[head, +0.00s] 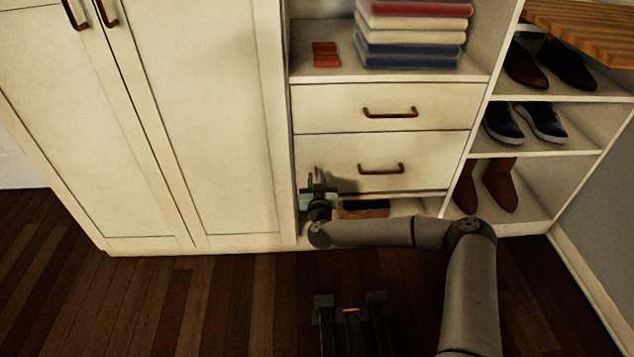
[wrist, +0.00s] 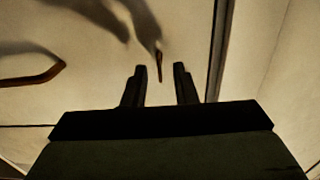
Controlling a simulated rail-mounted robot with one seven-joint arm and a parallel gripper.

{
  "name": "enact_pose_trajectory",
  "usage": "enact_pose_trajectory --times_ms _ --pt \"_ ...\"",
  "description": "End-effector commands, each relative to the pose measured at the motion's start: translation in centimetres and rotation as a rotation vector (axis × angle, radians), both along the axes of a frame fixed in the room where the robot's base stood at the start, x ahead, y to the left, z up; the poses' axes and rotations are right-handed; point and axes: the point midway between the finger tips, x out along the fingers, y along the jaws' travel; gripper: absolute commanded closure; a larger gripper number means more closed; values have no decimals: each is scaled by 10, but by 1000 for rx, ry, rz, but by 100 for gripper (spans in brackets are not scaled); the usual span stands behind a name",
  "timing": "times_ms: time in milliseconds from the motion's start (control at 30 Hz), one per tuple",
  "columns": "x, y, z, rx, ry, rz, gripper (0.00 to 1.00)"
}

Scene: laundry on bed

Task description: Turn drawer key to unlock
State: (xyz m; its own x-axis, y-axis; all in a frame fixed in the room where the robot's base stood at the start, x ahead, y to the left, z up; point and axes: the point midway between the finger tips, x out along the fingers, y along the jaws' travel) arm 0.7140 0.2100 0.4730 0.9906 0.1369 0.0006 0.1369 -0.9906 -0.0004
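The key (wrist: 158,66) shows in the wrist view as a thin upright brown piece at the drawer front, between the two fingertips with a gap on each side. My gripper (wrist: 160,72) is open. In the head view my gripper (head: 318,188) is at the left side of the lower drawer (head: 425,152), and a small thin piece, likely the key (head: 316,171), shows just above it. The lower drawer looks shut. The keyhole is too small and dark to make out.
The lower drawer's handle (head: 380,168) is right of my gripper; it also shows in the wrist view (wrist: 35,76). The upper drawer (head: 330,108) is shut. A box (head: 364,209) sits in the space below. A tall cupboard (head: 200,100) stands left, shoe shelves (head: 560,92) right.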

Motion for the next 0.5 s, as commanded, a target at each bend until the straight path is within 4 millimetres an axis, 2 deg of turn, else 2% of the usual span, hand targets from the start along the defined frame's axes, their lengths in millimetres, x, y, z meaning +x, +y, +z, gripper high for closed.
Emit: enact_pose_trajectory --times_ms 367,433,467,500 --pt "6 1 0 0 1 0 75" --pt "6 1 0 -1 1 0 94" --pt "6 1 0 0 1 0 100" --pt "6 1 0 -1 1 0 100"
